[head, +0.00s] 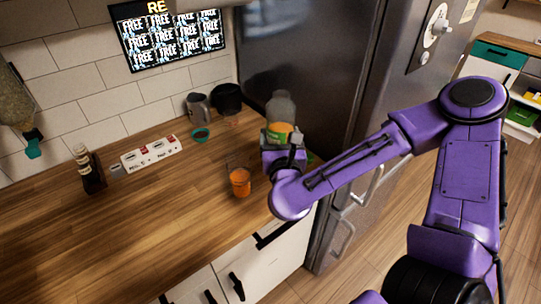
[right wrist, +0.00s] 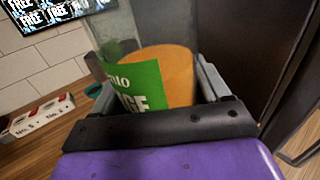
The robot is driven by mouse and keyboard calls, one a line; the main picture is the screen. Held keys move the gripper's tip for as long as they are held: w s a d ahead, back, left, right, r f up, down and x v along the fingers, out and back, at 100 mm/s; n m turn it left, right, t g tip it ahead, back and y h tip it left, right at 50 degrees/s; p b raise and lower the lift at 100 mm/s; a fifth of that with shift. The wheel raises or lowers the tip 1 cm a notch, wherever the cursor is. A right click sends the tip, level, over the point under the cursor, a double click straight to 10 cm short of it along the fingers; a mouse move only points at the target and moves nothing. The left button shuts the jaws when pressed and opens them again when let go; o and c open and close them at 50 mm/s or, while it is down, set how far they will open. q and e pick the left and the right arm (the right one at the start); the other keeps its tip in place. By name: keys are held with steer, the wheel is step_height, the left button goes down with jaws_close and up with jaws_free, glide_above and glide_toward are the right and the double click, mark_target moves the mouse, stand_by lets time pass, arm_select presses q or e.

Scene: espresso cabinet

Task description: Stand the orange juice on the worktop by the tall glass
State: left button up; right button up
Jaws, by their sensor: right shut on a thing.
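The orange juice bottle (head: 281,109) is clear, with orange juice low inside and a green label. My right gripper (head: 283,143) is shut around its lower part and holds it roughly upright at the right end of the worktop (head: 150,220), beside the fridge. In the right wrist view the bottle (right wrist: 170,75) sits between the fingers (right wrist: 160,100). Its base is hidden, so I cannot tell whether it touches the worktop. The tall glass (head: 240,181), with orange liquid in its lower part, stands on the worktop left of and nearer than the bottle. My left gripper is out of view.
A grey pitcher (head: 198,107) and a dark pot (head: 228,97) stand at the back by the tiled wall. The dark fridge (head: 305,60) borders the right. The front worktop is clear.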

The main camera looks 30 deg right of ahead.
arm_select(q)
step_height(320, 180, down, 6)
steer(key=b, duration=0.4)
arm_select(e)
steer(key=shift+w+d+f, duration=0.1)
steer(key=shift+w+f, duration=0.3)
steer(key=shift+f, duration=0.05)
steer(key=shift+w+d+r+p, duration=0.2)
steer(key=shift+w+p, duration=0.2)
steer(key=shift+p, duration=0.25)
steer(key=w+d+f+p, duration=0.1)
steer(key=w+f, duration=0.2)
steer(key=w+d+f+p, duration=0.1)
steer(key=w+d+f, duration=0.1)
steer(key=w+f, duration=0.1)
steer(key=w+d+f+p, duration=0.1)
steer(key=w+f, duration=0.1)
steer(key=w, duration=0.2)
steer(key=shift+d+f, duration=0.25)
steer(key=shift+f, duration=1.7)
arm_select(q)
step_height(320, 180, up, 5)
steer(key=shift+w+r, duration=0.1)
arm_select(e)
steer(key=shift+s+f, duration=0.1)
steer(key=shift+f, duration=0.05)
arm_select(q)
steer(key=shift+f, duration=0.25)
arm_select(e)
steer(key=o, duration=1.4)
